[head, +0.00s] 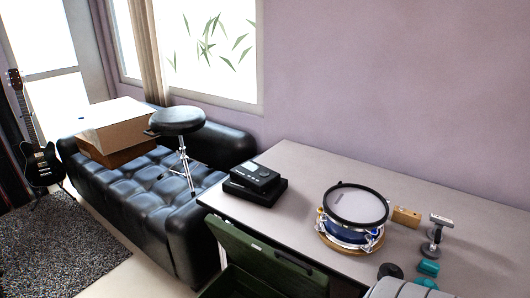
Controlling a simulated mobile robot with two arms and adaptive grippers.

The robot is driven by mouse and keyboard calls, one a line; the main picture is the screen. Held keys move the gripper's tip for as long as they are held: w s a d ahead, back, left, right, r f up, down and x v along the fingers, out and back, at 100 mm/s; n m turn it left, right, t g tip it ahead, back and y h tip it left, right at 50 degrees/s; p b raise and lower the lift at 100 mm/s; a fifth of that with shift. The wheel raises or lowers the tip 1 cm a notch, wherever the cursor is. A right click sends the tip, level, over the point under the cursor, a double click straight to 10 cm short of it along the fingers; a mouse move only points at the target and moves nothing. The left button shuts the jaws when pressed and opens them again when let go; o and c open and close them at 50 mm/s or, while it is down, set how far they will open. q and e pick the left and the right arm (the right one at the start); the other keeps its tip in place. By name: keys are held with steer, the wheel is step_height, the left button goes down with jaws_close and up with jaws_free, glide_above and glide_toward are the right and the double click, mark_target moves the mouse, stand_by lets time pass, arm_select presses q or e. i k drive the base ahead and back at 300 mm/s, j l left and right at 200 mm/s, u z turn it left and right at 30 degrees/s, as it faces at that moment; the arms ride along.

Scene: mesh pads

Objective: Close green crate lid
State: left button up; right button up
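The green crate (242,287) is at the bottom middle of the head view, in front of the table and cut off by the lower edge of the picture. Its green lid (262,262) stands tilted up, open, against the table's front side, with a dark handle-like strip along its upper right part. The crate's inside shows only as a dark patch, so I cannot tell what it holds. Neither of my grippers is in view.
The grey table (320,160) behind the crate carries a blue snare drum (355,215), a black device (256,182), a wooden block (406,216) and small teal and dark pieces. A black tufted sofa (150,195) with a box (115,125) and stool (177,121) stands left.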

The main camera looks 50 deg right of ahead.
mark_target(293, 277)
steer(key=z, duration=1.65)
